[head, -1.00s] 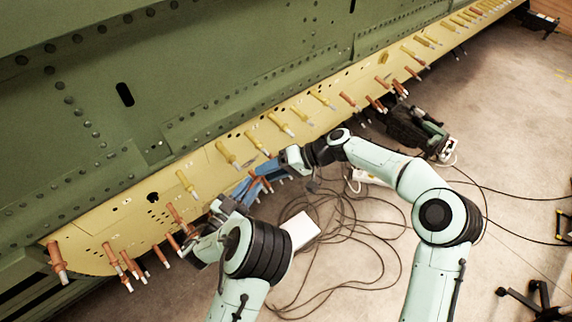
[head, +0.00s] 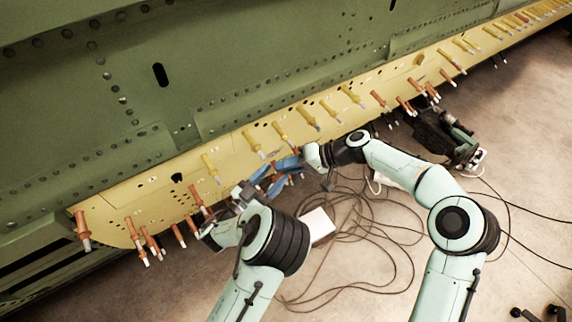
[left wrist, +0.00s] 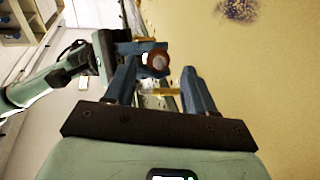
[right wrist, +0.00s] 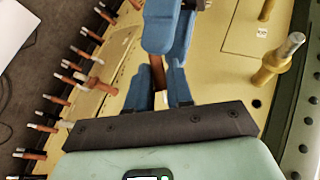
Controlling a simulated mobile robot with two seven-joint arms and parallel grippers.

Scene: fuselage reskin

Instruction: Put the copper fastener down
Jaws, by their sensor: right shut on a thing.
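The copper fastener (right wrist: 157,73) is between the blue fingers of my right gripper (right wrist: 158,88), which is shut on it. In the left wrist view its round end (left wrist: 156,62) faces the camera. My left gripper (left wrist: 162,85) is open, its fingers spread to either side of that end; I cannot tell whether they touch it. In the head view my left gripper (head: 262,182) and my right gripper (head: 290,164) are close together in front of the yellow skin strip (head: 140,200). The fingers overlap there and partly hide the fastener.
Several copper and yellow fasteners stick out along the strip, including a yellow one (right wrist: 278,60) close to my right gripper. The green fuselage (head: 240,70) rises behind. A white box (head: 318,226) and tangled black cables (head: 360,235) lie on the floor below.

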